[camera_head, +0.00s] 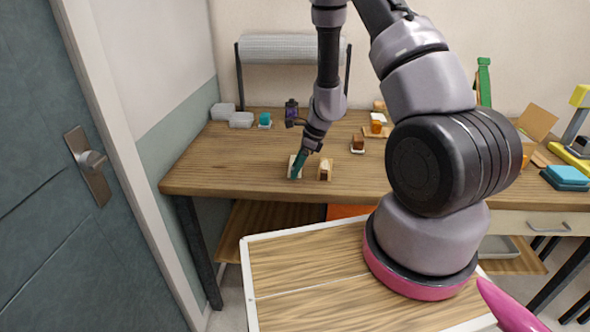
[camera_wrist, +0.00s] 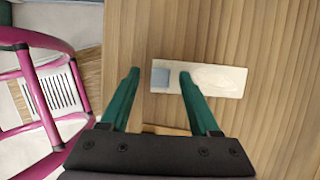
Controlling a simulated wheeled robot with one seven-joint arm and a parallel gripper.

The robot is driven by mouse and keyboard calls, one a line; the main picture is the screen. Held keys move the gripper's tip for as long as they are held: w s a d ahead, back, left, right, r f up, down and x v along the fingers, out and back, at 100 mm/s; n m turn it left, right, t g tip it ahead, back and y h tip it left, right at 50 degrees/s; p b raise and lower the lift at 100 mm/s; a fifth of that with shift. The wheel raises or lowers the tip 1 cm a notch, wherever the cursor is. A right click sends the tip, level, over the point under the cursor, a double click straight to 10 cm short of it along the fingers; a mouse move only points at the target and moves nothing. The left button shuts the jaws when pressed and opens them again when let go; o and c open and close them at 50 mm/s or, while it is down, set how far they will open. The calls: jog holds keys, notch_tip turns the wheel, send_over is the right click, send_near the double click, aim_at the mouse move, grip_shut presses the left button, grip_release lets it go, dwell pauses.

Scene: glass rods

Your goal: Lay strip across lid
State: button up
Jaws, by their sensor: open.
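A flat pale rectangular piece (camera_wrist: 215,82), apparently the strip, lies on the wooden table in the wrist view. It has a light blue-grey square at its left end and a faint oval at its right. In the head view the pale piece (camera_head: 292,172) is near the front edge, partly behind my fingers. My gripper (camera_wrist: 159,74) has green fingers, open, on either side of the blue-grey end. I cannot tell whether they touch the piece. It also shows in the head view (camera_head: 297,166), pointing down. I cannot make out which thing is the lid.
A small wooden holder with a dark block (camera_head: 325,170) stands just right of my gripper. Clear trays (camera_head: 241,120) are at the back left. The front left tabletop is clear.

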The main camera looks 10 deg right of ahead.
jog(key=shift+f, duration=0.1)
jog(key=shift+c, duration=0.3)
grip_shut()
